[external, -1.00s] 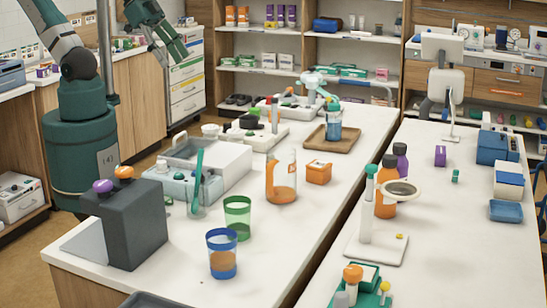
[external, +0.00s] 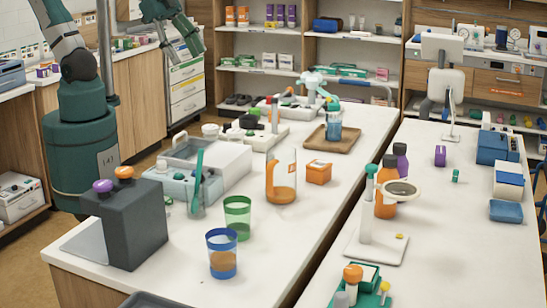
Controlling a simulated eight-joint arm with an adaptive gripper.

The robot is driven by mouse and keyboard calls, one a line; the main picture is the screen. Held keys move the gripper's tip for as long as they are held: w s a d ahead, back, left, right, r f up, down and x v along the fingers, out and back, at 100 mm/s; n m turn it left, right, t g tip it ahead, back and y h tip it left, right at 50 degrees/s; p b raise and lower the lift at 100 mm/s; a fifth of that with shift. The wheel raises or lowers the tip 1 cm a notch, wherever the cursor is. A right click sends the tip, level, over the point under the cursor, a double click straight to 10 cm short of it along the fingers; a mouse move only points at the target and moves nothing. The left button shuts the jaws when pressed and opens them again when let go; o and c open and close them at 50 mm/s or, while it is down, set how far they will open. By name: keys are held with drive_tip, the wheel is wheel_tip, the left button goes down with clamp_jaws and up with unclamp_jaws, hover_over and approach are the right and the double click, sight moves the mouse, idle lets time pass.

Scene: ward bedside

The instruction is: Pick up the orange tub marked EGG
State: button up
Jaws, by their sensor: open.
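A small orange tub (external: 318,173) with a pale label on top sits on the white middle counter, right of a clear jug with orange liquid (external: 281,178). The lettering on it is too small to read. My gripper (external: 185,55) is at the upper left, raised near the drawer unit, far from the tub. It is open and empty, with its fingers pointing down.
A green-rimmed cup (external: 237,217) and a blue-rimmed cup (external: 222,254) stand in front of the jug. A brown tray (external: 318,149) with a blue bottle (external: 334,126) lies behind the tub. The counter right of the tub is clear.

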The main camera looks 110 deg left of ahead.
drive_tip(key=w+a+f+m+g, duration=0.15)
drive_tip(key=w+m, duration=0.35)
drive_tip(key=w, duration=0.7)
drive_tip(key=m+g+b, duration=0.3)
drive_tip(key=m+g, duration=0.2)
drive_tip(key=m, duration=0.8)
hover_over(318, 164)
drive_tip(key=shift+t, duration=0.25)
wheel_tip(318, 164, down, 26)
drive_tip(key=shift+s, duration=0.15)
drive_tip(key=shift+a+f, duration=0.1)
drive_tip(key=shift+f, duration=0.35)
drive_tip(key=shift+f, duration=0.1)
drive_tip(key=shift+f, duration=1.15)
drive_tip(key=shift+f, duration=0.1)
